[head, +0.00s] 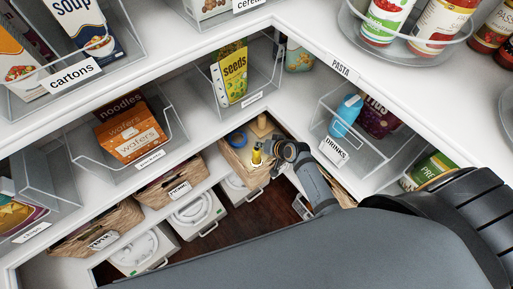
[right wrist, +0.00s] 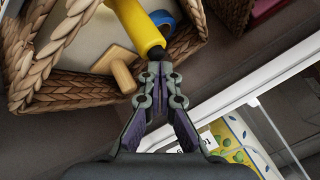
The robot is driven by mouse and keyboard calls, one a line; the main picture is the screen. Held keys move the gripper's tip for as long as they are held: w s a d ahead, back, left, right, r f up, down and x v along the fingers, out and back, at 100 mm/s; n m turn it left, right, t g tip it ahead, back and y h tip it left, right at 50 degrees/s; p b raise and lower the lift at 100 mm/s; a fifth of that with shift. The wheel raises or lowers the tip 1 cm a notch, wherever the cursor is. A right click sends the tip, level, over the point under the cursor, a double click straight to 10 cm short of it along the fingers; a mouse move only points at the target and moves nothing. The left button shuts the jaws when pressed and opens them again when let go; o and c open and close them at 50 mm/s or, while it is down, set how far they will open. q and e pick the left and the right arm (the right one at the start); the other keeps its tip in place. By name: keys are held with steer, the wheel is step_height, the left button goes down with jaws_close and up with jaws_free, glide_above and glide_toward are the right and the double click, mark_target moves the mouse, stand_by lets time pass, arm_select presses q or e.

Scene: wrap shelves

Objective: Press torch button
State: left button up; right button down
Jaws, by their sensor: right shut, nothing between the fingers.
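My right gripper (head: 276,150) is at the basket's right side, close beside the torch. In the right wrist view its two fingers (right wrist: 160,72) are closed together and empty, with the tips at or very near the torch's end; I cannot tell whether they touch. My left gripper is out of view.
The basket also holds a blue tape roll (head: 236,138) and a wooden-headed tool (right wrist: 122,73). A shelf with clear bins, including the drinks bin (head: 334,150), overhangs it. More woven baskets (head: 170,187) stand to the left. White lidded boxes (head: 196,211) sit below.

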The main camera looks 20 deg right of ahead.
steer(key=shift+f, duration=0.45)
steer(key=shift+r+p, duration=0.45)
step_height(320, 180, up, 6)
steer(key=p, duration=0.6)
stand_by(0.5)
